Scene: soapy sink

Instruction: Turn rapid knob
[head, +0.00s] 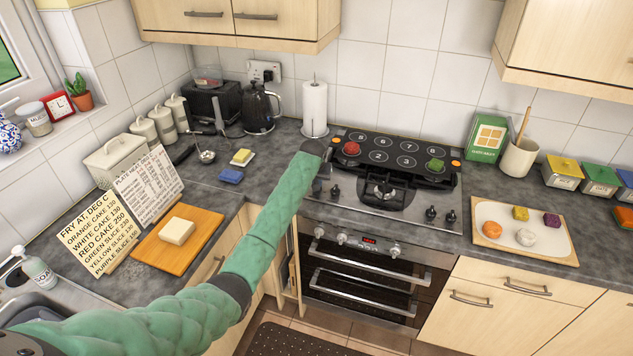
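The hob (400,205) has black knobs along its front edge. One left knob (335,191) shows beside my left gripper, and two more stand at the right, a near-middle knob (431,213) and an outer knob (451,216). No knob label is legible, so I cannot tell which is the rapid knob. My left gripper (323,170) is over the hob's front left corner, close to the left knobs. Its fingers are small and dark, and the arm partly hides that corner. I cannot tell whether it touches a knob. My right gripper is out of view.
A black numbered panel (380,156) lies at the hob's back with a red item (351,148) and a green item (435,165) on it. A paper towel roll (314,105) stands behind my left gripper. The oven (360,285) is below. A tray (505,245) is at right.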

